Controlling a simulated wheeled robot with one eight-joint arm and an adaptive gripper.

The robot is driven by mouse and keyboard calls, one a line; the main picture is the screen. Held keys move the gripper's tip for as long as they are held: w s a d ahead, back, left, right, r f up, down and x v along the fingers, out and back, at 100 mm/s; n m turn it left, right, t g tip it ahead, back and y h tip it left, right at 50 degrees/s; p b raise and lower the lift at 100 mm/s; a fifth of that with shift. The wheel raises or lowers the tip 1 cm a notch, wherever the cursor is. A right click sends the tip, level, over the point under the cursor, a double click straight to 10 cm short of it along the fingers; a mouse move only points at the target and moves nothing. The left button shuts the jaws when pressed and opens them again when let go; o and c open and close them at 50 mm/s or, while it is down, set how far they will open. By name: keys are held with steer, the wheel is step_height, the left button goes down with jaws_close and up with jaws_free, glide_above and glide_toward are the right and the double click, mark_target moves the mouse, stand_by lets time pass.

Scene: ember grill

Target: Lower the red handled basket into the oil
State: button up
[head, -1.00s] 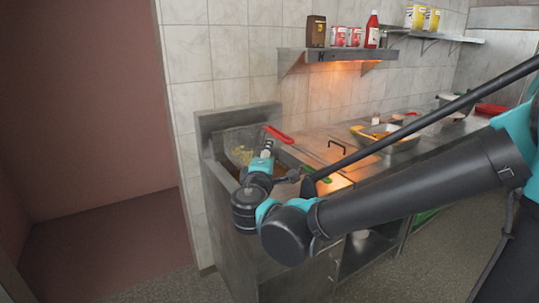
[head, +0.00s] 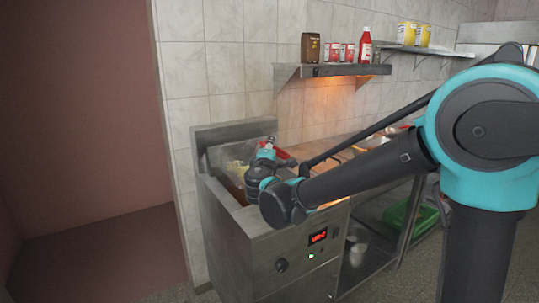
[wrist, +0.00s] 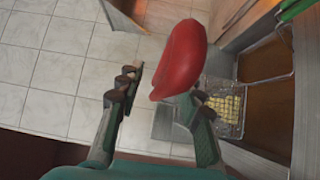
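The fryer basket (head: 232,158) sits at the fryer's back left, with pale yellow food inside. The wrist view shows the food and wire mesh (wrist: 225,108) at right. The basket's red handle (head: 284,153) is partly hidden behind my gripper in the head view. In the wrist view the red handle (wrist: 181,60) is large and close, just beyond the fingertips and nearer the right finger. My gripper (wrist: 160,90) is open, its fingers wide apart, with no grip on the handle. In the head view my gripper (head: 268,148) is over the fryer beside the handle.
The steel fryer (head: 225,222) has a lit red display (head: 318,236) on its front. A counter runs to its right, with a green bin (head: 408,215) below. A wall shelf (head: 335,70) holds a ketchup bottle (head: 365,45) and cans. Open floor lies at left.

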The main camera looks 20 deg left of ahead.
steer(key=shift+w+a, duration=0.15)
steer(key=shift+w, duration=0.75)
jaws_close()
steer(key=c, duration=0.7)
jaws_free()
jaws_close()
